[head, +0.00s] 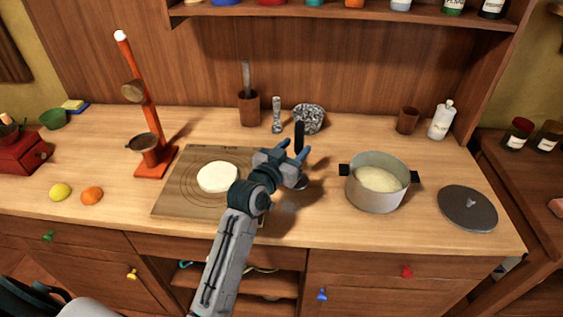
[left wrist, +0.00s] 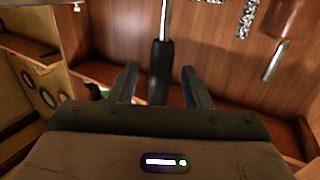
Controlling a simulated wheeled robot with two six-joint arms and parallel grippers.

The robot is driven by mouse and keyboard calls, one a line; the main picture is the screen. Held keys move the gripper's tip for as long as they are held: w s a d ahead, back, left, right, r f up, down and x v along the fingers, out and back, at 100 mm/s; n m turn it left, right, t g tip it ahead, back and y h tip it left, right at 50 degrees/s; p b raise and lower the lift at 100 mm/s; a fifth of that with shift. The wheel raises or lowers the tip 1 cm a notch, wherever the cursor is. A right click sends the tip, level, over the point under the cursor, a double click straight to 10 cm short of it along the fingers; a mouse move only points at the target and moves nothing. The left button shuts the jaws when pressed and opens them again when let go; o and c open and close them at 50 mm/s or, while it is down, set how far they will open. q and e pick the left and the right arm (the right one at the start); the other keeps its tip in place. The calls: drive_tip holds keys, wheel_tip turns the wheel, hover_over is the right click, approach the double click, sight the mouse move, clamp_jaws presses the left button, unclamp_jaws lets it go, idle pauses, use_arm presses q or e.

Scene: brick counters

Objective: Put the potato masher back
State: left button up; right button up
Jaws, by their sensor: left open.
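The potato masher stands upright on the counter between the board and the pot, its black handle (head: 299,132) up. My left gripper (head: 294,149) is open at the masher, in front of the handle's lower part. In the left wrist view the black handle (left wrist: 160,70) and its metal shaft (left wrist: 167,20) show between the two open fingers (left wrist: 160,85), with gaps on both sides. The masher's foot is partly hidden behind my gripper. A brown utensil holder (head: 249,112) stands at the back with a grey utensil in it. My right gripper is not in view.
A pot (head: 375,190) of pale yellow food stands right of my gripper, with a dark lid (head: 467,208) beyond. A board (head: 180,205) with round dough (head: 217,177) lies left. A speckled pestle (head: 277,115) and mortar (head: 310,119) stand behind. The counter's front right is clear.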

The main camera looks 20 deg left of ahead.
use_arm(q)
drive_tip(key=s+a+b, duration=0.1)
drive_tip(key=s, duration=0.9)
drive_tip(key=shift+a+r+b, duration=0.15)
drive_tip(key=shift+a+b, duration=0.2)
drive_tip(key=shift+a, duration=0.05)
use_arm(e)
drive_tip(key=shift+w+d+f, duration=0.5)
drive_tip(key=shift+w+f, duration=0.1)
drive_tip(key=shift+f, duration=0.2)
use_arm(q)
drive_tip(key=shift+w, duration=0.1)
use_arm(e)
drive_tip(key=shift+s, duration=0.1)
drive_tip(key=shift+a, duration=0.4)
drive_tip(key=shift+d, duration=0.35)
